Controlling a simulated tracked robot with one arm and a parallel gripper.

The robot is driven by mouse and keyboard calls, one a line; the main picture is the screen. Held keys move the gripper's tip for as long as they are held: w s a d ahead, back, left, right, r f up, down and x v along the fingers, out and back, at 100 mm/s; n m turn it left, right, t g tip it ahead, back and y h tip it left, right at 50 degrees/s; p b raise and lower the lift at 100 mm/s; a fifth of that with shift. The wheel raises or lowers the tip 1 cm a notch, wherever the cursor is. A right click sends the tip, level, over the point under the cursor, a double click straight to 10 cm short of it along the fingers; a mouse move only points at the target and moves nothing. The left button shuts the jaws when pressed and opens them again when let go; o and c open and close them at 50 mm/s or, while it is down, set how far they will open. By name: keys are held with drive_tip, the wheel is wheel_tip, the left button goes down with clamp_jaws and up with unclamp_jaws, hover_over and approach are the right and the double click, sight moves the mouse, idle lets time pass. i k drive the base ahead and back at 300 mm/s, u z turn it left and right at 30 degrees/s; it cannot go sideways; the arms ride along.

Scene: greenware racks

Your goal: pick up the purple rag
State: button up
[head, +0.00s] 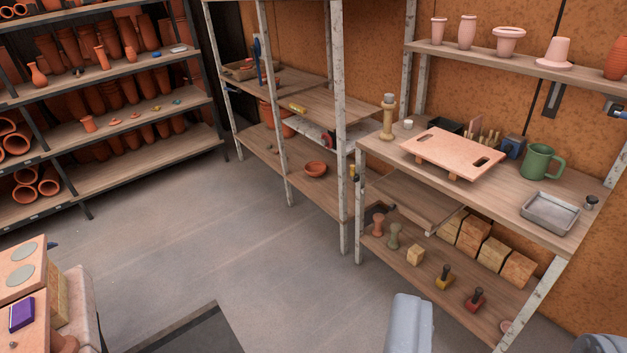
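A small purple folded item (21,314), which looks like the purple rag, lies at the lower left edge of the view. My gripper (503,322) shows only as two grey-blue fingers at the bottom right, wide apart. The gripper is far to the right of the purple item.
A workbench shelf (462,318) at right holds a pink board (452,152), a green mug (540,162) and a metal tray (549,212). Racks of terracotta pots stand at back left. A dark mat (190,335) lies on the floor. The grey floor (200,235) in the middle is clear.

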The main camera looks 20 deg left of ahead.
sight(22, 314)
drive_tip(key=u, duration=0.65)
drive_tip(key=i, duration=1)
drive_tip(key=u, duration=1.15)
drive_tip(key=i, duration=2)
drive_tip(key=u, duration=0.25)
